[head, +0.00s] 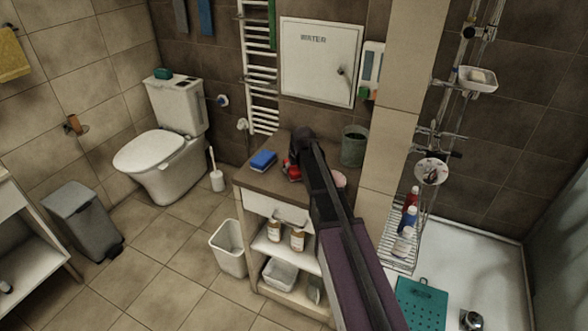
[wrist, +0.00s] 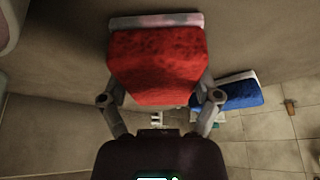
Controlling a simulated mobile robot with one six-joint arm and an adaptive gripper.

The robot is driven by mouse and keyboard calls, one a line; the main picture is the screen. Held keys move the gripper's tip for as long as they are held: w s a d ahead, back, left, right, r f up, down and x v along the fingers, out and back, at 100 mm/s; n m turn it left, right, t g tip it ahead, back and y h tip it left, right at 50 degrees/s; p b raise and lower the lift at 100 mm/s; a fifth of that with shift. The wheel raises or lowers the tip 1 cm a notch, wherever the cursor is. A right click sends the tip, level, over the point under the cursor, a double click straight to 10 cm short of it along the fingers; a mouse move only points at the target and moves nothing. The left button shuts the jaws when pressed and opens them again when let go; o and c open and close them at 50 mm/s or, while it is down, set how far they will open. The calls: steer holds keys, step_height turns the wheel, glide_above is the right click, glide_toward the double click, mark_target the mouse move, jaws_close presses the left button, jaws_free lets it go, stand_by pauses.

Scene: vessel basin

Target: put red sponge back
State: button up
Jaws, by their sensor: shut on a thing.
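My gripper (head: 297,162) is over the top of the small cabinet (head: 276,180) in the head view, mostly hidden behind my arm. It is shut on the red sponge (wrist: 157,68), with a finger on each side of it in the wrist view. The sponge has a pale layer along its far edge. Only a small red part of the sponge (head: 287,170) shows in the head view. I cannot tell whether it touches the cabinet top. A blue sponge (head: 263,161) lies left of it, and it also shows in the wrist view (wrist: 241,93).
A dark green cup (head: 353,147) stands at the back right of the cabinet top, with a pink item (head: 340,178) near my arm. A tiled pillar (head: 395,110) rises to the right. A green sponge (head: 163,74) sits on the toilet cistern (head: 176,104). A white bin (head: 228,247) stands on the floor.

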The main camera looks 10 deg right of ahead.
steer(key=shift+f, duration=0.2)
steer(key=o, duration=0.8)
steer(key=shift+r, duration=0.2)
steer(key=p+v, duration=1.1)
steer(key=v, duration=0.1)
stand_by(0.7)
steer(key=s+f+m+g, duration=0.1)
steer(key=s+g, duration=0.3)
steer(key=s, duration=2)
steer(key=shift+s+a+f+m+h, duration=0.2)
steer(key=shift+m+h, duration=0.1)
steer(key=shift+m, duration=0.1)
steer(key=shift+w, duration=0.1)
